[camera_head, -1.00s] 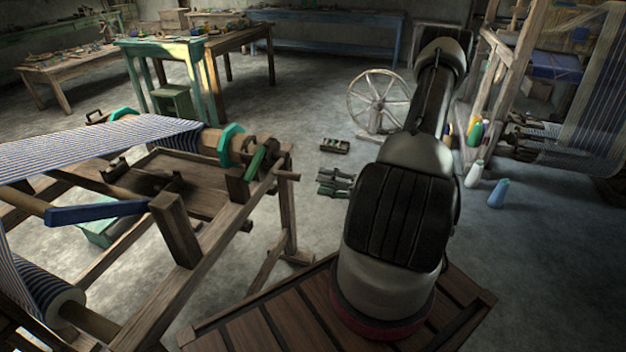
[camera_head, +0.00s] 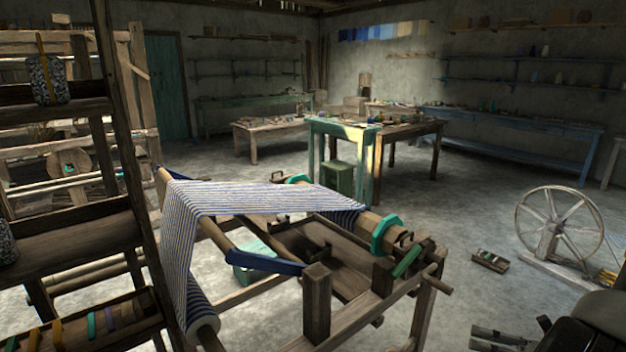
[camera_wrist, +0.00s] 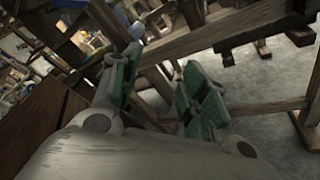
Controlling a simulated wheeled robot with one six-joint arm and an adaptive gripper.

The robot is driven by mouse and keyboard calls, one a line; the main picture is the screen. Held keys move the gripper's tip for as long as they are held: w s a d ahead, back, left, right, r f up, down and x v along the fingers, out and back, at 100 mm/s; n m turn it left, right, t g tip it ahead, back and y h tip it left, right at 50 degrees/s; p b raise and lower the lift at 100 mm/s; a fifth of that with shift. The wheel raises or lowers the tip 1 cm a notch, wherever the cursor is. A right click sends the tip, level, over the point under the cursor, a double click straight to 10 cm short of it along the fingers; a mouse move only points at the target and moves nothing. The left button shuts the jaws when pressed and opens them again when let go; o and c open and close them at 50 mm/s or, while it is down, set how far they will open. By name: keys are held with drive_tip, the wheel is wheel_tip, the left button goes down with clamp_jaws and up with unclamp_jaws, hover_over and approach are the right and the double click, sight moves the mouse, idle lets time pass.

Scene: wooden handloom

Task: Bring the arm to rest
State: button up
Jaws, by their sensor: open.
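My gripper (camera_wrist: 162,78) shows in the wrist view with its two green-padded fingers apart, and I see nothing held between them. In the head view my gripper (camera_head: 490,337) appears as grey fingers at the bottom right edge, partly cut off. My dark arm fills the corner beside it, and most of the arm is out of frame. Wooden beams (camera_wrist: 190,42) of a frame lie beyond the fingers in the wrist view; I cannot tell how close they are.
The loom with striped blue-white cloth (camera_head: 265,198) stands left of my gripper. A small box (camera_head: 490,261) and a spoked wheel (camera_head: 560,222) are on the floor beyond it. A dark rack (camera_head: 120,165) stands at left. Floor between loom and wheel is mostly clear.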

drive_tip(key=s+d+r+n+g+h, duration=0.1)
drive_tip(key=s+r+n+g+h, duration=0.45)
drive_tip(key=n, duration=0.65)
drive_tip(key=s+d+r+n+g+h, duration=0.2)
drive_tip(key=s+r+n+g, duration=0.3)
drive_tip(key=r+n, duration=0.5)
drive_tip(key=w+a+r+n+t+h, duration=0.1)
drive_tip(key=a+r+n+t+h, duration=0.1)
drive_tip(key=r+n, duration=0.4)
drive_tip(key=w+a+r+n+t+h, duration=0.1)
drive_tip(key=a+r+n+t+h, duration=0.2)
drive_tip(key=r+n, duration=0.3)
wheel_tip(320, 180, up, 6)
drive_tip(key=shift+w+a+f+t+h, duration=0.2)
drive_tip(key=shift+a+t+h, duration=0.15)
drive_tip(key=shift+a+h, duration=0.25)
drive_tip(key=shift+d, duration=0.1)
